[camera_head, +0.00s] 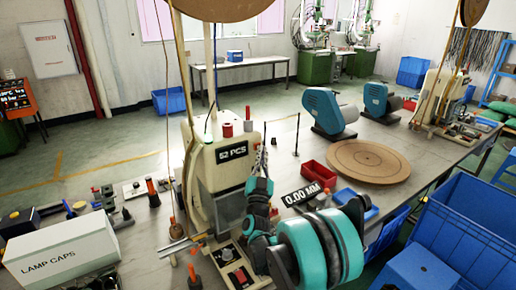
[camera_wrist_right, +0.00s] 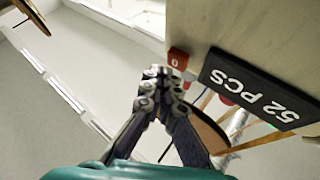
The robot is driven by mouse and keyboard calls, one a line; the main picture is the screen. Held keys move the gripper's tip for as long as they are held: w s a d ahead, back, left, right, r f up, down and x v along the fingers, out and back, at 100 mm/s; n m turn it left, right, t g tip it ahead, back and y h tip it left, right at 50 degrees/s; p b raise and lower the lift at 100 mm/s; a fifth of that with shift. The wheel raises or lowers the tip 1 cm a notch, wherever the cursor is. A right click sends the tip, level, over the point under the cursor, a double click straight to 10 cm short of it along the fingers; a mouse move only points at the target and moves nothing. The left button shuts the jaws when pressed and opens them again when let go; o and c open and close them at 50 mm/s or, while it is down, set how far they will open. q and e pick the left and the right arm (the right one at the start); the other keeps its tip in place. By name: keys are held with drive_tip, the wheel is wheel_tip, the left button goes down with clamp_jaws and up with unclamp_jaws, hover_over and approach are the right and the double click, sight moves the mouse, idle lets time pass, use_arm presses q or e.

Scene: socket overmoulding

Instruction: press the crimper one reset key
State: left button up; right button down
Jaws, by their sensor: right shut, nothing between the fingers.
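Crimper one is the cream machine (camera_head: 222,172) left of centre in the head view, with a black "52 PCS" display (camera_head: 231,152) on its front. In the right wrist view the display (camera_wrist_right: 262,88) appears upside down. A small red key (camera_wrist_right: 178,59) marked "0" sits beside its PCS end. In the head view this key seems hidden behind my right gripper. My right gripper (camera_head: 261,150) is shut and empty, pointing up just right of the display. Its fingertips (camera_wrist_right: 160,74) appear close to the red key; I cannot tell whether they touch. My left gripper is not in view.
A red tray (camera_head: 317,175) and a round brown board (camera_head: 368,161) lie right of the crimper. A "0.00 MM" display (camera_head: 302,194) stands near my right arm. A white lamp caps box (camera_head: 62,252) is at front left. Spools stand on the crimper's top.

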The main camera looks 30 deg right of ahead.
drive_tip(key=shift+w, duration=0.3)
drive_tip(key=shift+w+a, duration=0.1)
drive_tip(key=shift+w, duration=0.45)
idle(0.6)
drive_tip(key=shift+s, duration=1)
drive_tip(key=s, duration=0.3)
drive_tip(key=s+b, duration=0.1)
drive_tip(key=s, duration=0.1)
drive_tip(key=shift+d, duration=0.3)
idle(0.7)
